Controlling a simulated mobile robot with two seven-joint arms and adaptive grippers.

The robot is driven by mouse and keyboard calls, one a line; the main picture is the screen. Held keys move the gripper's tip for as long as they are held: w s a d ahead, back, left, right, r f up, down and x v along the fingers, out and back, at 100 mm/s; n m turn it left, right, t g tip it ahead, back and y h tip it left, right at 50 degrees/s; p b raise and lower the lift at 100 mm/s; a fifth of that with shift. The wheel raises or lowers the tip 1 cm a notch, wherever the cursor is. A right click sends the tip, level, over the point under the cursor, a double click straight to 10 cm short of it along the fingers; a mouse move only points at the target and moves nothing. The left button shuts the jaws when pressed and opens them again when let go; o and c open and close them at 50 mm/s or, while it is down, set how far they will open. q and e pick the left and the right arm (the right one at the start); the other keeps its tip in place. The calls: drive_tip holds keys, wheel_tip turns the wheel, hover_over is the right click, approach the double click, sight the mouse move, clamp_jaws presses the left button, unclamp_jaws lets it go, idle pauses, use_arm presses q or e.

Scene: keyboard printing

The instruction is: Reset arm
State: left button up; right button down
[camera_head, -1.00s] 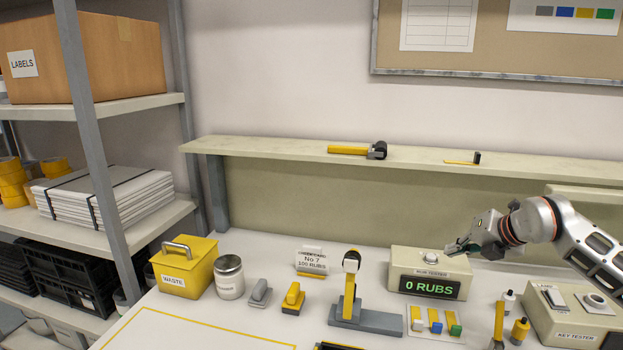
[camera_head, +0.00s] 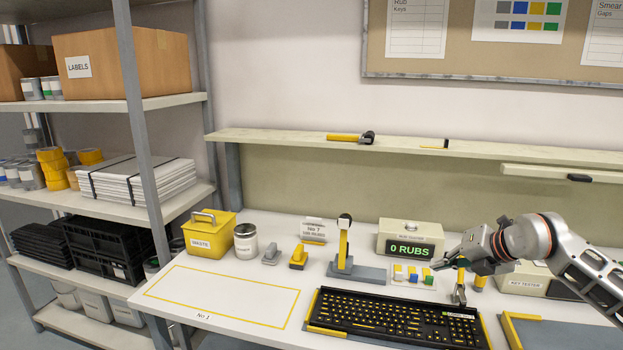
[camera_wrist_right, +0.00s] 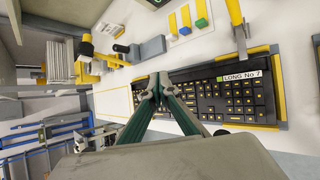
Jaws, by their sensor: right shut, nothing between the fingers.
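My right gripper (camera_head: 436,266) comes in from the right in the head view, with its arm (camera_head: 570,255) behind it. Its fingers are shut and empty, pointing left in front of the rub tester (camera_head: 410,238), whose display reads 0 RUBS. In the right wrist view the green and grey fingers (camera_wrist_right: 160,82) meet at their tips, with the black keyboard (camera_wrist_right: 235,95) beyond them. The keyboard also shows in the head view (camera_head: 395,318), in a yellow-edged holder at the front of the table. My left gripper is not in view.
A yellow waste box (camera_head: 208,240), a white jar (camera_head: 245,240), small stamps and an upright yellow-handled tool (camera_head: 344,240) stand left of the rub tester. The key tester (camera_head: 525,281) is partly behind my arm. A yellow-outlined area (camera_head: 220,295) at front left is clear.

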drive_tip(key=s+a+f+m+y, duration=0.2)
drive_tip(key=s+a+y, duration=0.15)
drive_tip(key=a, duration=0.35)
drive_tip(key=s+a+f+m+t+y, duration=0.1)
drive_tip(key=s+a+f+y, duration=0.15)
drive_tip(key=s+a, duration=0.4)
drive_tip(key=s+a+f+m+y, duration=0.2)
drive_tip(key=a+y, duration=0.2)
drive_tip(key=a, duration=0.5)
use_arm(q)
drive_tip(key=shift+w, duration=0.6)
use_arm(e)
drive_tip(key=s+d+f+m+h, duration=0.3)
drive_tip(key=s+f+m+h, duration=0.1)
drive_tip(key=s+f+m, duration=0.3)
drive_tip(key=s+d+f+m+t+h, duration=0.1)
drive_tip(key=s+d+f+m+h, duration=0.3)
drive_tip(key=s+f+m, duration=0.4)
drive_tip(key=s+d+f+m+h, duration=0.4)
drive_tip(key=s+f+m, duration=0.3)
drive_tip(key=f, duration=0.5)
drive_tip(key=shift+s+f+t, duration=0.2)
drive_tip(key=shift+f+t, duration=0.05)
drive_tip(key=shift+t, duration=0.05)
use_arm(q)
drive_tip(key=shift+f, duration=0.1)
